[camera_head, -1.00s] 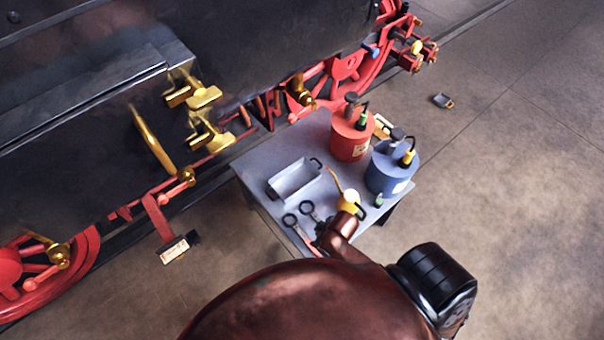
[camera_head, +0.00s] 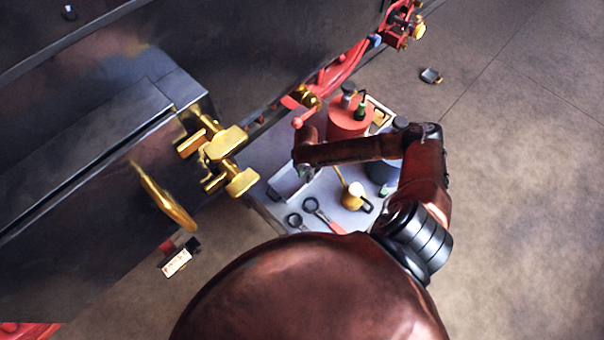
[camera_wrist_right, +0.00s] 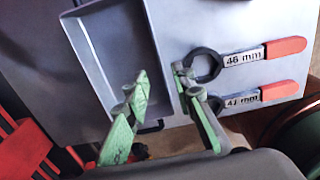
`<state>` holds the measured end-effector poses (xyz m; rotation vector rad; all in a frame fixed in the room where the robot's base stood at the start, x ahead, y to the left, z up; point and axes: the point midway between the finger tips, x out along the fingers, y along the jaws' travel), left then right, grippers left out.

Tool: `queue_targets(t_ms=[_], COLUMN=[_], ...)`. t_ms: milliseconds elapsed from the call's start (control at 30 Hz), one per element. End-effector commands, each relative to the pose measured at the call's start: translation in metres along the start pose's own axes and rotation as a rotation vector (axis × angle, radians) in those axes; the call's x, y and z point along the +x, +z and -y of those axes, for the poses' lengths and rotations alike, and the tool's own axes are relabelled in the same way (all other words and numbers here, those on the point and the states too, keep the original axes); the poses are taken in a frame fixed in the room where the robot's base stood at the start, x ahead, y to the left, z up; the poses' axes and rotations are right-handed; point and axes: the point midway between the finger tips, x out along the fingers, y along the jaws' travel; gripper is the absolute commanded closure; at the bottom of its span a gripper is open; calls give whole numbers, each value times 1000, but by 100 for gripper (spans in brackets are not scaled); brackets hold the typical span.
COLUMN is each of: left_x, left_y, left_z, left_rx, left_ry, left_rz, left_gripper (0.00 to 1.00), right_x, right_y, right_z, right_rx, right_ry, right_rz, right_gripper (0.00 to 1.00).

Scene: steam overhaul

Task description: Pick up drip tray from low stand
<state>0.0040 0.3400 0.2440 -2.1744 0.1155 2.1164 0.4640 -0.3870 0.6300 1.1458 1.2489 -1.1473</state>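The drip tray (camera_head: 287,184), a grey open rectangular box, rests on the low stand (camera_head: 258,153). My right arm reaches across the stand, and its gripper (camera_head: 304,171) is over the tray's right part, hiding some of it. In the right wrist view, the tray (camera_wrist_right: 118,52) shows its inside. My right gripper (camera_wrist_right: 162,84) is open there, with its green fingers apart on either side of the tray's near right wall. A dark handle shows at the tray's near end. I cannot tell whether the fingers touch the tray. My left gripper is not in view.
Two ring wrenches marked 46 mm (camera_wrist_right: 245,58) and 41 mm (camera_wrist_right: 243,99) lie beside the tray. A yellow oil can (camera_head: 353,197), a red can (camera_head: 347,120) and a partly hidden blue can (camera_head: 379,172) also stand there. The locomotive's brass fittings (camera_head: 220,150) are close on the left.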

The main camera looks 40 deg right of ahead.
Motion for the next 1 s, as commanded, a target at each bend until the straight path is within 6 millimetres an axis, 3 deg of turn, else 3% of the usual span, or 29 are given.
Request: queue_targets(t_ms=[167, 400, 633, 1000], left_x=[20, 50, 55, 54], left_y=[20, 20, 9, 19], left_z=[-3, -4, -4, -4], left_rx=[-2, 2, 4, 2], left_ry=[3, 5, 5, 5], left_rz=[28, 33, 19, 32], left_gripper=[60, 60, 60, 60], right_x=[23, 56, 73, 74], right_y=[0, 0, -1, -1], right_z=[2, 2, -1, -1], right_rx=[2, 0, 0, -1], right_ry=[-3, -5, -1, 1], right_rz=[0, 0, 1, 0], right_gripper=[77, 77, 77, 80])
